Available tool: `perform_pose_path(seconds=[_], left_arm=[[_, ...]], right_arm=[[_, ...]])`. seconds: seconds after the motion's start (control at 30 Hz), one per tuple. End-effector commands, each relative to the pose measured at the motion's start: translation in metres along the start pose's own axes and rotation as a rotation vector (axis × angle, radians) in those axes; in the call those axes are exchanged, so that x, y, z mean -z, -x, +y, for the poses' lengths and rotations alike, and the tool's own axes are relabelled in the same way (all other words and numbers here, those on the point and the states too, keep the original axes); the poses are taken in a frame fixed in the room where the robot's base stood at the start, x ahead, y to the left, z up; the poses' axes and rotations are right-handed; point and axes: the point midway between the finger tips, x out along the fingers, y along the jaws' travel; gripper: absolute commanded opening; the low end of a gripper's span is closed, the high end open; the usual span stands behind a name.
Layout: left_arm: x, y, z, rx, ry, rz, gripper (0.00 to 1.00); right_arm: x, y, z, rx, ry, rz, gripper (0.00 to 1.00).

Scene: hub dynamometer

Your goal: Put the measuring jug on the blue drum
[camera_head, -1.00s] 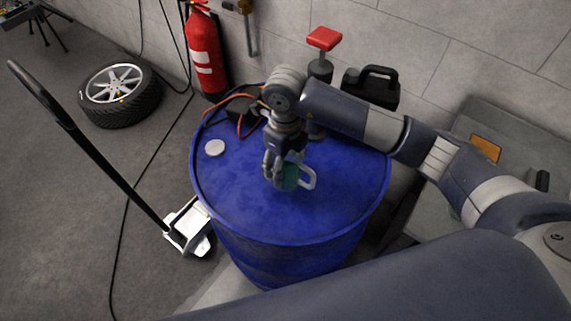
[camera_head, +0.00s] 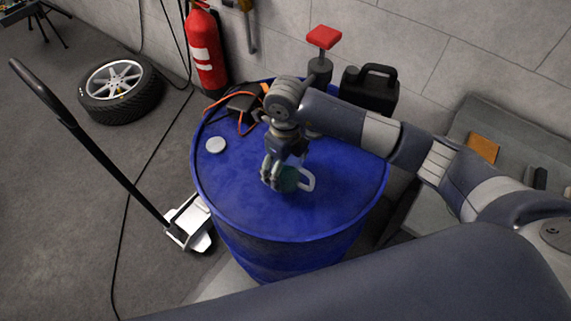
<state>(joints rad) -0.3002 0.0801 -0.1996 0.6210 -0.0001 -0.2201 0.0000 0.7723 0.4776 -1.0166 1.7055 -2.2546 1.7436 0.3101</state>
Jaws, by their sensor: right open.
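The blue drum (camera_head: 260,215) stands upright in the middle of the camera_head view. The measuring jug (camera_head: 290,180), greenish with a pale handle (camera_head: 308,181) on its right side, is upright on the drum's top, near the middle. My right gripper (camera_head: 270,181) is at the jug's left side with its fingers open. The fingers hide part of the jug, and I cannot tell whether they touch it. My left gripper is not in view.
A round pale cap (camera_head: 215,145) lies on the drum's top left. A dark box with orange cables (camera_head: 242,104) sits at its back. A black canister (camera_head: 370,90) and a fire extinguisher (camera_head: 206,50) stand behind. A trolley jack (camera_head: 188,222) is at left. The drum's front top is clear.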

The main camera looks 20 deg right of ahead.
Motion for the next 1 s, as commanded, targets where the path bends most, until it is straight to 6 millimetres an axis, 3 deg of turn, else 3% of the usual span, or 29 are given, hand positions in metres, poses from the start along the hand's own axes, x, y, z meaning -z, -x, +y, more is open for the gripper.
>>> perform_pose_path(seconds=[0.1,0.17,0.63,0.8,1.0], left_arm=[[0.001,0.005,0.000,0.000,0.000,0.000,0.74],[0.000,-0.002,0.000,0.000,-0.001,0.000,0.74],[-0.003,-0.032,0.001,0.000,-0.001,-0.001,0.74],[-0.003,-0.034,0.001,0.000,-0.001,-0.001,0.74],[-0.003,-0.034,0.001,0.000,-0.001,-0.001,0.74]], right_arm=[[0.000,0.005,0.000,0.000,0.000,0.000,0.85],[-0.002,0.010,-0.001,0.001,0.000,-0.005,0.85],[-0.001,0.105,-0.001,0.003,0.000,-0.004,0.85],[0.000,0.119,0.000,0.001,0.000,-0.002,0.85],[0.000,0.123,0.000,0.000,-0.001,0.000,0.85]])
